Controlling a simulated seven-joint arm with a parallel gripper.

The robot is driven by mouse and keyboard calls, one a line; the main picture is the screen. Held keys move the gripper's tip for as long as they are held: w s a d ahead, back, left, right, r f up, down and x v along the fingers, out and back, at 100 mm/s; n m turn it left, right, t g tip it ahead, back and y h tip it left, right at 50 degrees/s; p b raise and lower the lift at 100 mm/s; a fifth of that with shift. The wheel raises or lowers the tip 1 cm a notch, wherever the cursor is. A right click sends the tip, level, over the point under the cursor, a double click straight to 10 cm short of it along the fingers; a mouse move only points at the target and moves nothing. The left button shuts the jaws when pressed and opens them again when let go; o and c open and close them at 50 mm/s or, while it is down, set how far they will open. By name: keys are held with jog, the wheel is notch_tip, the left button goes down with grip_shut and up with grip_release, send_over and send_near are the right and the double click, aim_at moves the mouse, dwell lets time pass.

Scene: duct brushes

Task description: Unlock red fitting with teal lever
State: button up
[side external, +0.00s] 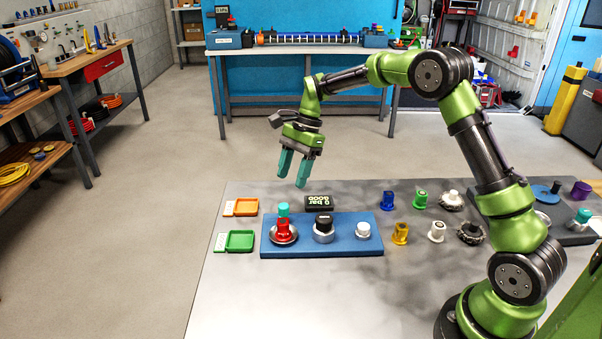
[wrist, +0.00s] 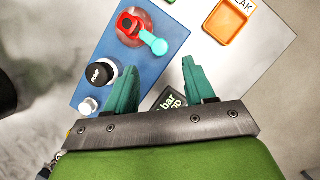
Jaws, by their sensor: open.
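The red fitting (side external: 283,227) stands on a round metal base at the left end of the blue board (side external: 345,245). It also shows in the wrist view (wrist: 130,26). The teal lever (side external: 283,209) is attached at the red fitting; in the wrist view the lever (wrist: 154,42) points out to the lower right of the fitting. My gripper (side external: 292,185) hangs above the table behind the board, its teal fingers pointing down. In the wrist view my gripper (wrist: 160,75) is open and empty, apart from the lever and below it in the picture.
A black knob (side external: 323,224) and a silver knob (side external: 363,230) share the board. A black gauge display (side external: 319,202) lies behind it. An orange tray (side external: 245,206) and a green tray (side external: 240,240) sit left. Several coloured fittings (side external: 420,198) and brushes stand right. The table's front is clear.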

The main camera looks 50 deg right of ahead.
aim_at(284, 205)
jog(key=x, duration=0.7)
jog(key=shift+a+f, duration=0.15)
jog(key=shift+f, duration=0.25)
jog(key=shift+c, duration=0.3)
grip_shut()
